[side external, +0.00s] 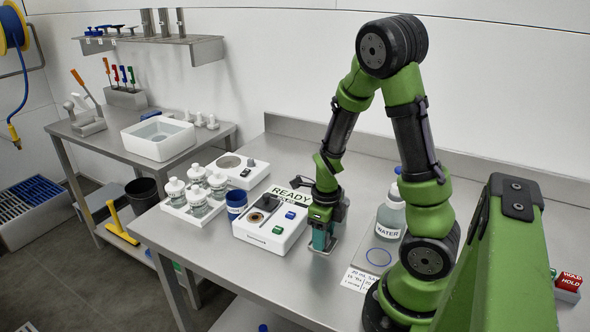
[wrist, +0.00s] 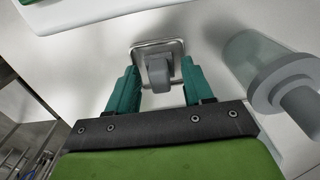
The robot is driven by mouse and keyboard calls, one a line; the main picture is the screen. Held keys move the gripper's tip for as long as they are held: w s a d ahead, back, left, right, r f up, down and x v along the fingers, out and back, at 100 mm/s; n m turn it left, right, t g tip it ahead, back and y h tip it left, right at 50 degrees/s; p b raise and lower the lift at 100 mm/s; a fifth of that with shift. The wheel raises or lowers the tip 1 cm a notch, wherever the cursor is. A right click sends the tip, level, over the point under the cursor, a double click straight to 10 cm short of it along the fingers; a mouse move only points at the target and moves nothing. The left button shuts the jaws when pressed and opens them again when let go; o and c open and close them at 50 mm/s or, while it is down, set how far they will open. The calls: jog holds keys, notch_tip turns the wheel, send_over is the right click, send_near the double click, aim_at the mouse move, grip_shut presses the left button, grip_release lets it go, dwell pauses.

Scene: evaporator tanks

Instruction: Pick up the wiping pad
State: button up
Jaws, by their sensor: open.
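The wiping pad appears to be the small item with a grey upright grip (wrist: 158,72) on a pale, metal-edged square base (wrist: 145,47), lying on the steel bench. My gripper (wrist: 160,82) is open, with one teal finger on each side of the grip. I see gaps beside the grip, so the fingers do not look closed on it. In the side view my gripper (side external: 322,238) points down, low over the bench, to the right of the white READY unit. There it hides most of the pad.
The white READY unit (side external: 270,228) stands close on the left. A WATER bottle (side external: 391,215) stands to the right near a blue ring marking (side external: 378,257). A clear vessel with a grey top (wrist: 270,75) is close on the right in the wrist view. The bench front is clear.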

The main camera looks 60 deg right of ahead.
jog(key=c, duration=0.9)
jog(key=shift+r, duration=0.1)
notch_tip(320, 180, up, 10)
